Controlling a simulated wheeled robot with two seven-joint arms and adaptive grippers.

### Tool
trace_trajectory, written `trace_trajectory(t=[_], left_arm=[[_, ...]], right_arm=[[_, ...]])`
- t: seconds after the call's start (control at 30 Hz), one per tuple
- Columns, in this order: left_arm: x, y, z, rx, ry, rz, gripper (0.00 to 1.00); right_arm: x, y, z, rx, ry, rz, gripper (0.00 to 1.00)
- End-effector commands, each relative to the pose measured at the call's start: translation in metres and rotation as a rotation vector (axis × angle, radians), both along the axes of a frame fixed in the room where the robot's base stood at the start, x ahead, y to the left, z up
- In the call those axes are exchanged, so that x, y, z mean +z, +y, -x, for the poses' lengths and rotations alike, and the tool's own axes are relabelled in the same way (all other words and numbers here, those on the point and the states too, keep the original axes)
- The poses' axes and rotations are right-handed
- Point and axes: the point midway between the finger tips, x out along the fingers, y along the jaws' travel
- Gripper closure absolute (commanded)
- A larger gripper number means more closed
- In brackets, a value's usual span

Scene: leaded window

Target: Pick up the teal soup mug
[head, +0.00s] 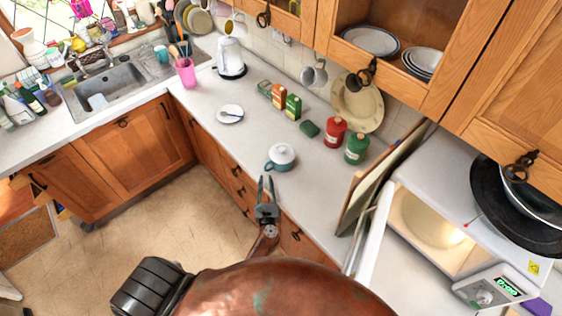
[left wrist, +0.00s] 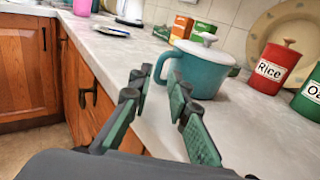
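The teal soup mug (head: 281,158) stands upright on the pale counter near its front edge, with a white lid on top. In the left wrist view the mug (left wrist: 204,72) shows its teal side, with its handle toward the left. My left gripper (head: 266,182) is just in front of the mug, at the counter's front edge. In the left wrist view the left gripper's fingers (left wrist: 157,82) are apart with nothing between them, and the mug is beyond their tips. My right gripper is not in view.
A red canister (head: 335,132) labelled Rice and a green canister (head: 357,148) stand to the mug's right. A small green item (head: 309,128) lies behind it. A white plate (head: 229,114) sits farther left. A board (head: 378,180) leans by the open microwave (head: 432,218).

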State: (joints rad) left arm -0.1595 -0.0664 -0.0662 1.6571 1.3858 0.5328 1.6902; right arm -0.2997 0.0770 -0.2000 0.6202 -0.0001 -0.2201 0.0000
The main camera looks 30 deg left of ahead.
Motion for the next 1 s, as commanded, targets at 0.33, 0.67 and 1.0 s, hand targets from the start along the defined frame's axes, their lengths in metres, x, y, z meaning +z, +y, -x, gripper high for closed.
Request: trace_trajectory(t=[0.33, 0.67, 1.0], left_arm=[[-0.001, 0.018, -0.032, 0.008, -0.005, 0.010, 0.83], [-0.004, 0.037, -0.066, 0.008, -0.004, 0.009, 0.83], [-0.005, 0.038, -0.066, 0.009, -0.004, 0.011, 0.89]], right_arm=[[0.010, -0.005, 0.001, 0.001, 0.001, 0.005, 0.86], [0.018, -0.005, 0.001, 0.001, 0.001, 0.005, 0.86], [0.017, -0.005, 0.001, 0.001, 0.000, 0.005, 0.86]])
